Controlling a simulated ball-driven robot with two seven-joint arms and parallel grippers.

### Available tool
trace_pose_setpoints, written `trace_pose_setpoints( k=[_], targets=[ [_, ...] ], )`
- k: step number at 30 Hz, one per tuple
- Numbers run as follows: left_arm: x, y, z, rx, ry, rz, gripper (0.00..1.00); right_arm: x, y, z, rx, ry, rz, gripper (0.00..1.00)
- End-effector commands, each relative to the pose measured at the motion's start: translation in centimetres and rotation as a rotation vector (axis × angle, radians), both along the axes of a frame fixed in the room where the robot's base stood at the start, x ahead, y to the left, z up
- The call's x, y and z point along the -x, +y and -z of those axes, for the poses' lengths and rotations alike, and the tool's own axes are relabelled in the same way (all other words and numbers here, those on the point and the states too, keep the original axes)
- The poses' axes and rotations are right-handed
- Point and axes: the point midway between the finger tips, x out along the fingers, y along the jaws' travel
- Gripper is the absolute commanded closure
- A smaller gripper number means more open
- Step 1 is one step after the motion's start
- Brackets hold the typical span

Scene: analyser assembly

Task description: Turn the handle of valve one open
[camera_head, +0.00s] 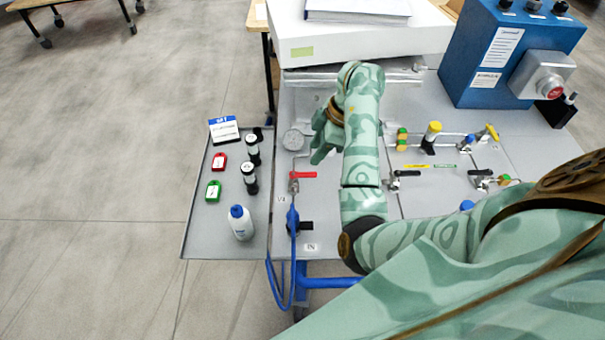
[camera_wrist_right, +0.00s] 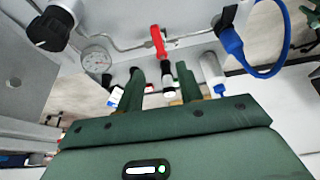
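Valve one's red handle (camera_head: 303,175) is on the panel near the V1 label (camera_head: 281,198). In the head view it points right, crosswise to the blue hose (camera_head: 292,220) below it. My right gripper (camera_head: 322,148) is above and slightly right of the handle in the head view. I cannot tell the exact gap to the handle. My left gripper is not in view.
A pressure gauge (camera_head: 293,139) sits just above the valve. A second valve with a black handle (camera_head: 405,173) is to the right. A side tray (camera_head: 212,240) carries a white bottle (camera_head: 241,223), dark vials and small red and green items. A blue box (camera_head: 500,55) stands at the back right.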

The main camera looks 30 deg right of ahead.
Motion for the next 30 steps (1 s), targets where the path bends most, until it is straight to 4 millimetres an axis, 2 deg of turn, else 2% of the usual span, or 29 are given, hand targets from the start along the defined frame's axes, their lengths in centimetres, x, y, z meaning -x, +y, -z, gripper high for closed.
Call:
trace_pose_setpoints(
  k=[1,3,9,15,23,26,27,30],
  targets=[
    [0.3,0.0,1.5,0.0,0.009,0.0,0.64,-0.3,0.5,2.1,-0.003,0.004,-0.001,0.64],
    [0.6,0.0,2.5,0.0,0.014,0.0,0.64,-0.6,1.1,3.6,-0.002,0.003,-0.002,0.64],
    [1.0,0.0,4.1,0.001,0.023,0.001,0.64,-1.3,2.2,6.6,0.001,0.003,0.0,0.64],
    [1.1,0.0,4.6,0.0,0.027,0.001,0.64,-1.6,2.6,7.6,0.001,0.0,0.001,0.64],
    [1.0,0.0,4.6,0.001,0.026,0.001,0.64,-1.6,2.7,7.5,0.002,-0.001,0.001,0.64],
    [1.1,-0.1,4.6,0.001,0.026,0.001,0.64,-1.6,2.7,7.5,0.002,-0.001,0.001,0.89],
    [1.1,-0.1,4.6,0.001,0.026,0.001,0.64,-1.6,2.7,7.5,0.003,-0.001,0.001,1.0],
    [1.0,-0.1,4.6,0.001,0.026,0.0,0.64,-1.6,2.7,7.6,0.003,-0.001,0.001,1.0]
  ],
)
